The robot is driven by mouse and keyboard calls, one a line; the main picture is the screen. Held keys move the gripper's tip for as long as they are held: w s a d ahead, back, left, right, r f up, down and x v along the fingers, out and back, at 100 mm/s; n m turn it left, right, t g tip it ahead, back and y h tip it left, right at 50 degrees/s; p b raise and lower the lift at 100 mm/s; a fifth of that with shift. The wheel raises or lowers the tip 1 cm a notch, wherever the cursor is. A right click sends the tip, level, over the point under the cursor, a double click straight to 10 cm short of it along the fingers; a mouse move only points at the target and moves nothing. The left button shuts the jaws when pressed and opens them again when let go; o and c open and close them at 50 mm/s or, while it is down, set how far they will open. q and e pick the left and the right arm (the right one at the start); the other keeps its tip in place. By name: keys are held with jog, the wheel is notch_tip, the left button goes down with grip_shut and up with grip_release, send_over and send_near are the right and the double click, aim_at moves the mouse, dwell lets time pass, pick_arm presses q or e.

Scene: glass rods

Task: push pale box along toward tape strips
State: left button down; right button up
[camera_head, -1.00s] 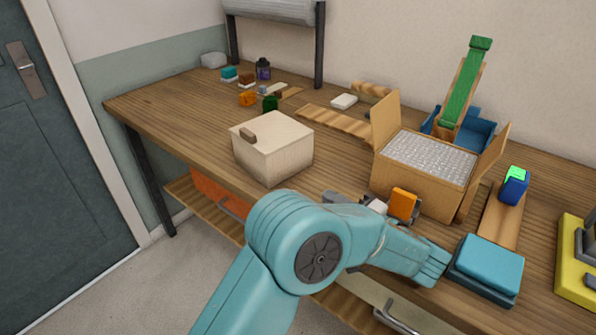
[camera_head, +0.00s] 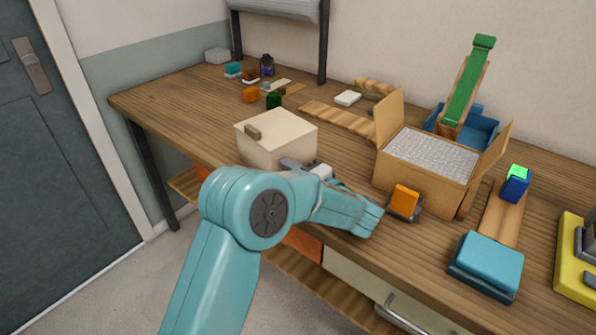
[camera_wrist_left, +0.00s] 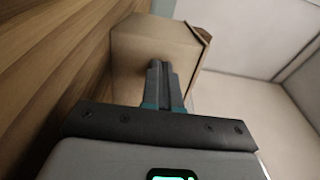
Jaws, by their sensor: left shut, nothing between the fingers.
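The pale box (camera_head: 272,140) stands on the wooden workbench near its front edge in the head view, with a small brown handle on its top edge. Its side face (camera_wrist_left: 150,55) fills the upper middle of the left wrist view. My left gripper (camera_head: 287,163) is shut and empty at the box's right front side. Its fingertips (camera_wrist_left: 158,65) overlap that face in the wrist view; I cannot tell whether they touch it. Small tan strips (camera_head: 294,89) lie behind the box and may be the tape strips. My right gripper is not in view.
A carton of bubble wrap (camera_head: 432,160) stands to the right, with an orange block (camera_head: 405,198) in front. A wooden board (camera_head: 340,118) lies behind the box. Small blocks, including a dark green one (camera_head: 273,100), stand behind it.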

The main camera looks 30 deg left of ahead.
pick_arm(q)
jog(key=shift+a+f, duration=0.1)
jog(key=shift+a, duration=0.2)
jog(key=b, duration=0.6)
send_near(237, 131)
jog(key=w+a+f, duration=0.3)
jog(key=a+f, duration=0.1)
jog(key=shift+w+a, duration=0.1)
jog(key=shift+w, duration=0.25)
jog(key=x, duration=0.6)
jog(key=b+x, duration=0.1)
jog(key=x, duration=0.3)
jog(key=shift+w+r, duration=0.1)
jog(key=shift+r, duration=0.15)
jog(key=shift+a, duration=0.2)
jog(key=shift+d, duration=0.1)
jog(key=shift+d, duration=0.1)
